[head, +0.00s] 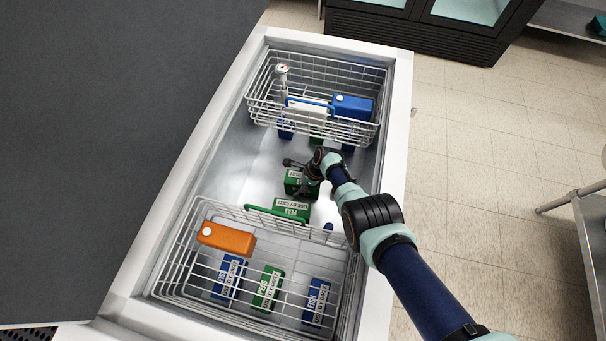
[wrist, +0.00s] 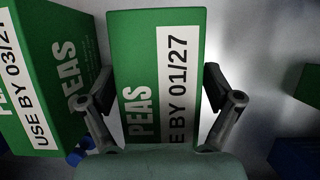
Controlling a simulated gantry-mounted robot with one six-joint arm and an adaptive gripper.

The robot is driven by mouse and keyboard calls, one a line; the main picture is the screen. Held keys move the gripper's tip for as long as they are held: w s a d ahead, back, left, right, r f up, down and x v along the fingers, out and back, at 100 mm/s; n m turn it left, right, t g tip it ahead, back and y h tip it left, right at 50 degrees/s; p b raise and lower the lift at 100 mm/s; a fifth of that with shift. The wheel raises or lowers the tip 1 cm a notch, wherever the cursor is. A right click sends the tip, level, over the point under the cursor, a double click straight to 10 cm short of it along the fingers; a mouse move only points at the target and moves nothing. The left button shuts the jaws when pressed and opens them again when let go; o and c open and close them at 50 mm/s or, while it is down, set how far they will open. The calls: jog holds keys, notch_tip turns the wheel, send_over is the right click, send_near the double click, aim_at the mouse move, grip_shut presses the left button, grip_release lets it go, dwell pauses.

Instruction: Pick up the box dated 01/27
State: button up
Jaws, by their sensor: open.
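The green peas box marked USE BY 01/27 (wrist: 128,50) fills the middle of the wrist view, label facing the camera. In the head view a green box (head: 292,186), partly hidden by my gripper, lies on the bin floor between the two baskets. My gripper (wrist: 155,80) is open, one finger on each side of the 01/27 box; I cannot tell whether they touch it. In the head view my gripper (head: 312,186) is down in the bin over this box. A second green peas box, marked USE BY 03/2-something (wrist: 40,85), is tilted at the left in the wrist view.
A wire basket (head: 258,98) at the far end holds a blue container (head: 353,107). A near wire basket (head: 166,262) holds an orange container (head: 226,239), with blue and green boxes showing through its wires. White bin walls (head: 400,110) surround everything.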

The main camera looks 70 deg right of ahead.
jog(key=shift+f, duration=0.1)
jog(key=shift+c, duration=0.2)
jog(key=c, duration=1.5)
notch_tip(320, 180, up, 21)
jog(key=p, duration=1.8)
jog(key=shift+f, duration=0.2)
